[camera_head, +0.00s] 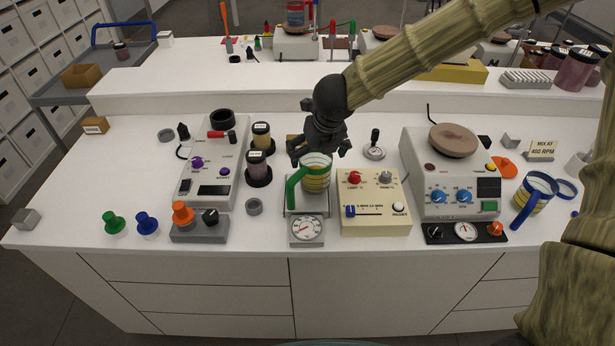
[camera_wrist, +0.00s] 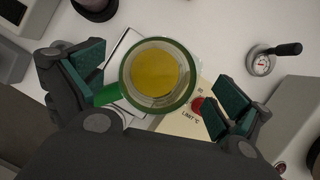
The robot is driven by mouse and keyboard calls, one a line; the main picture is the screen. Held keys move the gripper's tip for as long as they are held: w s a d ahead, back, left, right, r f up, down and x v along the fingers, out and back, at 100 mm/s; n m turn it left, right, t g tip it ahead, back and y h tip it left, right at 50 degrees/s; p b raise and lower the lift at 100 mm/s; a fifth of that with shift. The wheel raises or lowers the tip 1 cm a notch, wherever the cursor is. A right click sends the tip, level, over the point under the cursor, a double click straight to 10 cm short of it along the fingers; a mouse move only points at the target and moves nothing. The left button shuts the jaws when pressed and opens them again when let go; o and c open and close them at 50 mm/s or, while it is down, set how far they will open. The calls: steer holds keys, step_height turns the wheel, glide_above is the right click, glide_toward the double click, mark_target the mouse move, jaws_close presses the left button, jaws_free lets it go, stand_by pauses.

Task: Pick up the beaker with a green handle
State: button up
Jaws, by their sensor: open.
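The beaker with a green handle (camera_head: 316,176) stands upright on a small scale with a dial (camera_head: 306,230) near the middle of the bench. It has a green rim and yellowish contents, and its handle points to the left front. My gripper (camera_head: 318,150) is directly above the beaker, pointing down. In the wrist view the beaker (camera_wrist: 156,76) lies between the open fingers of my gripper (camera_wrist: 150,95). The green handle reaches toward the left finger. I cannot tell whether a finger touches it.
A beige control box (camera_head: 372,203) stands close to the right of the beaker. Dark-based jars (camera_head: 258,168) stand to the left. A blue-handled beaker (camera_head: 535,195) is at the far right. Green and blue knobs (camera_head: 147,224) sit at the front left, with bare bench around them.

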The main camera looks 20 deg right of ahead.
mark_target(314, 162)
steer(key=shift+p+x, duration=0.4)
steer(key=shift+x, duration=2.4)
steer(key=shift+s, duration=0.1)
steer(key=shift+c, duration=0.4)
steer(key=c, duration=1.3)
